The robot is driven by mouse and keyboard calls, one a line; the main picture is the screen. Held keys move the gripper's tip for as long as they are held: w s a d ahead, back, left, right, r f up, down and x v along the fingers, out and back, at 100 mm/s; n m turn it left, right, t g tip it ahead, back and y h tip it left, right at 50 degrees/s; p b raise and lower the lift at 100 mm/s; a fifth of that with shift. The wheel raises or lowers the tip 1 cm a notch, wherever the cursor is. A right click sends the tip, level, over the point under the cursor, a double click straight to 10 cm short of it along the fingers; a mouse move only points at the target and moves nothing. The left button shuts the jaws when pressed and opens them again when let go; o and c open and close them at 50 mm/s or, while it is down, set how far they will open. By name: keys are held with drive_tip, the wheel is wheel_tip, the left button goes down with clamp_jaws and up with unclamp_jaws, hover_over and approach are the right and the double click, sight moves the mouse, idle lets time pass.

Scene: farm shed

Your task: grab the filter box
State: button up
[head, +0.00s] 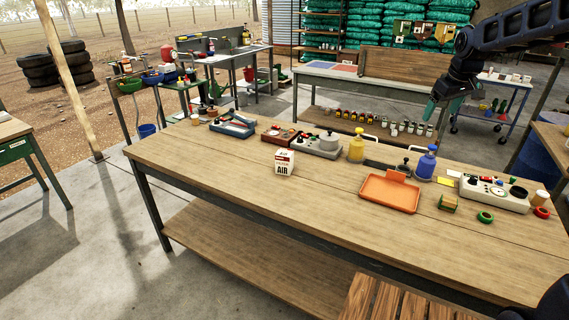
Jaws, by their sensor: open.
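The filter box (284,163) is a small white carton with a dark red top band and the word AIR on its front. My gripper (432,108) hangs from my arm at the upper right, with teal fingers pointing down. It is open and empty, well to the right of the box and above the bench. Nothing hides the front of the box.
An orange tray (388,195), a yellow bottle (356,148) and a blue bottle (426,163) stand to the box's right. A grey device (318,146) sits just behind it. Bare wood lies left and in front of the box. A wooden slatted surface (385,298) is nearer me.

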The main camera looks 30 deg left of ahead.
drive_tip(key=w+a+f+n, duration=0.2)
drive_tip(key=a, duration=0.5)
drive_tip(key=w+a+f+n, duration=0.1)
drive_tip(key=w+a+f, duration=0.15)
drive_tip(key=a, duration=0.35)
drive_tip(key=n+g+y, duration=0.3)
drive_tip(key=n+g, duration=0.1)
drive_tip(key=n, duration=0.4)
hover_over(286, 153)
drive_tip(key=d, duration=0.2)
drive_tip(key=f, duration=2.1)
drive_tip(key=shift+w+d+f, duration=0.1)
drive_tip(key=shift+w+f, duration=0.1)
drive_tip(key=shift+f, duration=0.1)
drive_tip(key=x, duration=0.5)
drive_tip(key=shift+d, duration=0.1)
drive_tip(key=shift+x, duration=2.55)
drive_tip(key=shift+w, duration=0.25)
drive_tip(key=shift+c, duration=0.2)
